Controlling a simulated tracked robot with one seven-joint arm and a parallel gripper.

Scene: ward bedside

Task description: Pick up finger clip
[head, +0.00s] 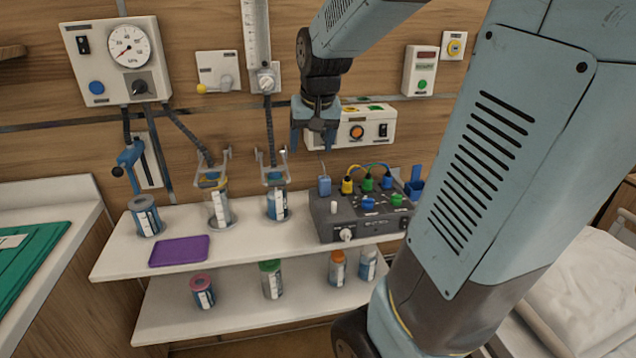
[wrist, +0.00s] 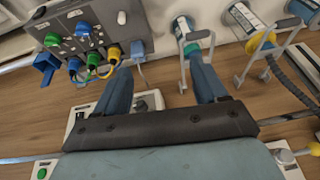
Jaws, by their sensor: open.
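A small light-blue block (head: 324,186), which looks like the finger clip though I cannot be certain, stands at the back left of the grey control box (head: 352,224). It also shows in the wrist view (wrist: 138,50), near the tip of the left finger. My gripper (head: 314,140) points down above and behind that block, in front of the wall. Its two blue fingers (wrist: 158,68) are spread apart, with nothing between them. A darker blue holder (head: 415,188) is at the box's right end.
Coloured plugs with curved cables stand on the box. Left of it on the shelf (head: 118,262) are jars, wire brackets (head: 274,178) and a purple tray (head: 180,250). A white wall panel (head: 368,130) is close behind my gripper. More jars stand on the lower shelf.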

